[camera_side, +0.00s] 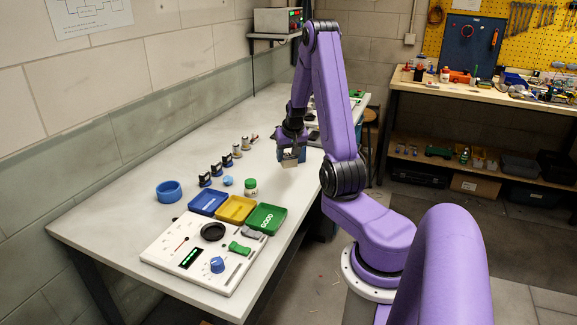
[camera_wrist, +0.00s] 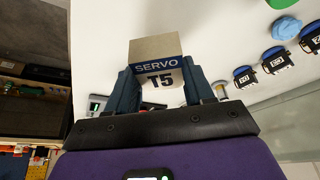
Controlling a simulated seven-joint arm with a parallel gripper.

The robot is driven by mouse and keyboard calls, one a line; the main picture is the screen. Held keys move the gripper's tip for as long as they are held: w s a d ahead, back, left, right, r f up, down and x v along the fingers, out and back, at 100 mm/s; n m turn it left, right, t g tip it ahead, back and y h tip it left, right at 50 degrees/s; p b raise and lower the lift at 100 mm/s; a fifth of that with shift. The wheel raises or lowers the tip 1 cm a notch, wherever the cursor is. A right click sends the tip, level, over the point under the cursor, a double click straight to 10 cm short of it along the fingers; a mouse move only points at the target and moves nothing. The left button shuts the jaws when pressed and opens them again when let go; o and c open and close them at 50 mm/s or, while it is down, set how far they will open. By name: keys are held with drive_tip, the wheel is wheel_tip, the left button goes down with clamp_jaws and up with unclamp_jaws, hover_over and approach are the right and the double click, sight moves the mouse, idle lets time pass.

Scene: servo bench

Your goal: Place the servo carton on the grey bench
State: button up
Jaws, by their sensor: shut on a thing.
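The servo carton (camera_wrist: 158,48) is a small tan box with a blue and white label reading "SERVO T5". My gripper (camera_wrist: 160,84) is shut on it, with a dark blue finger on each side. In the side view the carton (camera_side: 289,162) hangs below my gripper (camera_side: 290,152), near the right edge of the pale grey bench (camera_side: 120,215). The bench also fills much of the wrist view (camera_wrist: 100,35). The carton appears to be above the bench top; the exact gap cannot be told. Its far side is hidden.
Several small servos (camera_side: 217,170) stand in a row left of the carton.

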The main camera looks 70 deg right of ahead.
sight(288, 156)
wheel_tip(288, 156, up, 11)
drive_tip(key=y, duration=0.1)
drive_tip(key=w+a+f+n+g+h, duration=0.1)
drive_tip(key=w+a+f+n+g, duration=0.2)
drive_tip(key=a+n, duration=0.65)
drive_tip(key=w+a+f+n+g, duration=0.1)
drive_tip(key=w+a+n+g, duration=0.3)
drive_tip(key=a+n, duration=0.55)
drive_tip(key=w+a+r+n+t+h, duration=0.1)
drive_tip(key=w+a+n+t+h, duration=0.2)
drive_tip(key=a+n, duration=0.35)
drive_tip(key=w+a+r+n+t, duration=0.2)
drive_tip(key=w+a+n+t, duration=0.1)
drive_tip(key=a+n+t, duration=0.4)
drive_tip(key=w+a+r+n+t+h, duration=0.1)
drive_tip(key=w+a+n+t+h, duration=0.15)
drive_tip(key=a+n, duration=0.45)
drive_tip(key=shift+w+a+f+m+t+h, duration=0.15)
drive_tip(key=shift+f+m, duration=0.25)
drive_tip(key=shift+f, duration=0.45)
drive_tip(key=shift+w+a+f+m+t, duration=0.25)
drive_tip(key=shift+f+m, duration=0.2)
drive_tip(key=shift+f, duration=0.45)
drive_tip(key=shift+w+a+f+m+t+h, duration=0.15)
drive_tip(key=shift+a+f+m, duration=0.2)
drive_tip(key=shift+f, duration=0.5)
